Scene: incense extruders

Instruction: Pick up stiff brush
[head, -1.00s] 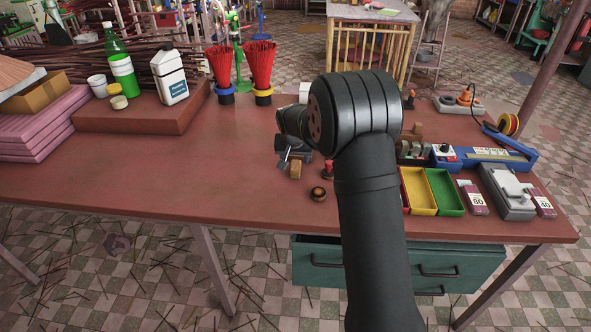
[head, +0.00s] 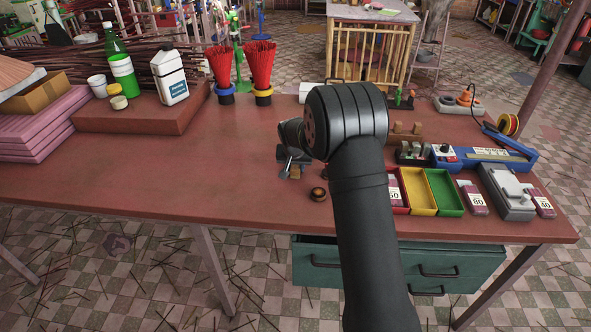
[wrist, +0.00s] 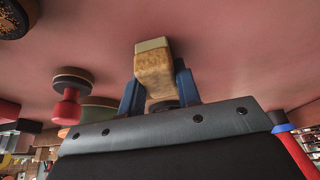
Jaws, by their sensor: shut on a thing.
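The stiff brush (wrist: 154,76) shows in the wrist view as a small wooden block with a pale end face. It sits between the two blue fingers of my gripper (wrist: 158,90), which is shut on it. In the head view the brush (head: 295,172) is a small brown piece at the tip of my gripper (head: 287,168), over the middle of the red-brown table (head: 230,185). My arm hides part of the gripper there. I cannot tell whether the brush touches the table.
A round dark-and-wood piece (head: 318,194) lies just right of the brush. A red-handled round piece (wrist: 68,100) stands nearby in the wrist view. Yellow (head: 416,191) and green (head: 443,191) trays are at right. The table's left middle is clear.

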